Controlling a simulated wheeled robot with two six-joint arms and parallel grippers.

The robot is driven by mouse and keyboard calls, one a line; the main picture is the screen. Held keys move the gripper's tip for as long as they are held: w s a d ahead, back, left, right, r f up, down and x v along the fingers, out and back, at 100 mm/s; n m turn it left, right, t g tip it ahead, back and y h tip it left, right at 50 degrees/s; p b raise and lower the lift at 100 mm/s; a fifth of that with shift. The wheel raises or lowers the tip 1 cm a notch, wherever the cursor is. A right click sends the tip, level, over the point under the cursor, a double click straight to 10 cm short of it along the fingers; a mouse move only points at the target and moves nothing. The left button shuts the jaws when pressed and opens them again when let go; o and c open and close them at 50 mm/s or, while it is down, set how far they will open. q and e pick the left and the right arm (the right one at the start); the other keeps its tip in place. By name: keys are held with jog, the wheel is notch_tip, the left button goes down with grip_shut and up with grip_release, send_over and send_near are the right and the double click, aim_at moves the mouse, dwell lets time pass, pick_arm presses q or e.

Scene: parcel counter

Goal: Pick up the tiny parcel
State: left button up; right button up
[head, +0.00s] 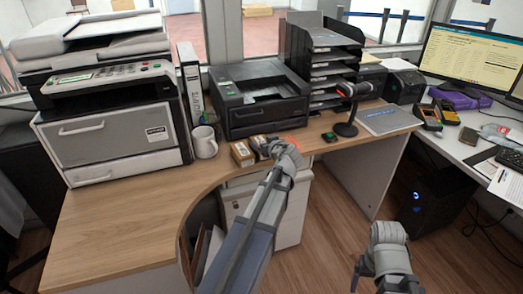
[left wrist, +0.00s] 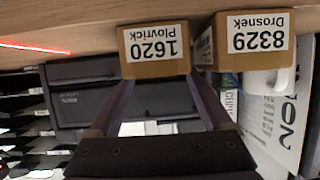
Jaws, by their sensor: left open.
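Two small brown parcels stand side by side near the desk's front edge. The one labelled 1620 Plovrick (left wrist: 155,50) looks slightly smaller and also shows in the head view (head: 261,145). The one labelled 8329 Drosnek (left wrist: 254,41) stands beside it, nearer the mug (head: 242,153). My left gripper (left wrist: 160,78) is open, its two fingers pointing at the 1620 parcel, one toward each side of its label face. Nothing is held. In the head view my left wrist hides its fingers. My right arm (head: 388,240) hangs at lower right; its jaw state is unclear.
A white mug (head: 204,142) and a binder (head: 191,85) stand left of the parcels, beside a large printer (head: 110,130). A black printer (head: 258,98) is behind. A scanner on a stand (head: 347,118) is to the right, casting a red line. The desk's front left is clear.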

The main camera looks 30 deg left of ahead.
aim_at(261, 141)
pick_arm(q)
jog(key=shift+w+a+f+b, duration=0.25)
jog(key=shift+a+f+b, duration=0.05)
jog(key=shift+b, duration=0.05)
jog(key=b+x, duration=0.1)
jog(key=x, duration=0.2)
jog(key=shift+w+a+f+b, duration=0.1)
jog(key=shift+w+f+b, duration=0.1)
jog(key=shift+f+b, duration=0.2)
jog(key=shift+w+a, duration=0.2)
jog(key=shift+a, duration=0.1)
jog(key=shift+s, duration=0.1)
jog(key=shift+c, duration=0.3)
jog(key=c, duration=1.2)
jog(key=shift+o, duration=0.2)
jog(key=shift+r, duration=0.25)
notch_tip(261, 141, up, 18)
jog(key=p, duration=1.8)
jog(key=shift+f, duration=0.15)
